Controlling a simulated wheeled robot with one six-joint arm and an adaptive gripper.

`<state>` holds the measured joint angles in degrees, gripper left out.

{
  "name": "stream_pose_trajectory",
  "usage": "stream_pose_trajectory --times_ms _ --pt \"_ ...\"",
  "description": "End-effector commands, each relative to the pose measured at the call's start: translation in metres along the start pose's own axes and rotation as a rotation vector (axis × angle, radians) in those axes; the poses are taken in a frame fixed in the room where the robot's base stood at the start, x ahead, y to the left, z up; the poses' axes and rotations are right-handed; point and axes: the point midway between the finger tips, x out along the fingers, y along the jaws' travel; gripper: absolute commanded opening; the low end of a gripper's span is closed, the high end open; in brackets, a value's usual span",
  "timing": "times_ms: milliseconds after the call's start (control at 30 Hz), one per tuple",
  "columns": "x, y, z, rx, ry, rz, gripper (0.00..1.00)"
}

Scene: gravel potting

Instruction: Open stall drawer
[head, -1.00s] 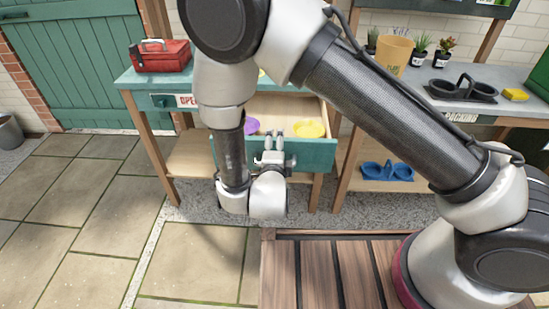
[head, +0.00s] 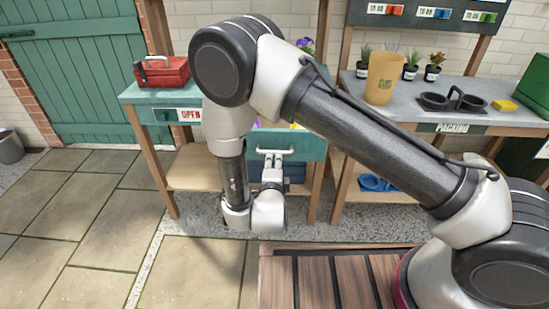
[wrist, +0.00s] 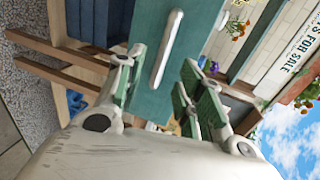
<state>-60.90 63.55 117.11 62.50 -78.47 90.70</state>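The stall drawer's teal front (head: 309,148) stands out below the table top in the head view, with its pale bar handle (head: 273,151) showing. My arm hides most of the drawer's inside; bits of purple and yellow show above its front. My gripper (head: 271,169) is just in front of and below the handle. In the wrist view, the drawer front (wrist: 188,45) and handle (wrist: 166,50) lie ahead of my gripper (wrist: 157,88). Its fingers are spread, with nothing between their tips, and look apart from the handle.
A red toolbox (head: 163,72) stands on the left of the stall, above an OPEN sign (head: 189,115). Dark blue crates (head: 295,172) sit on the lower shelf. The packing bench (head: 410,92) is on the right, with pots and plants. Paving on the left is clear.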

Motion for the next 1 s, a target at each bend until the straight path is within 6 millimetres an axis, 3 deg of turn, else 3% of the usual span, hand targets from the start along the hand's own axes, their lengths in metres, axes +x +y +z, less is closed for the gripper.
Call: stream_pose_trajectory --times_ms 400,767,1000 --pt "0.062 -0.001 -0.003 0.003 0.005 0.001 0.37" --pt "0.071 -0.001 -0.002 0.001 0.003 0.001 0.37" --pt "0.070 -0.001 -0.002 0.001 0.003 0.002 0.00"
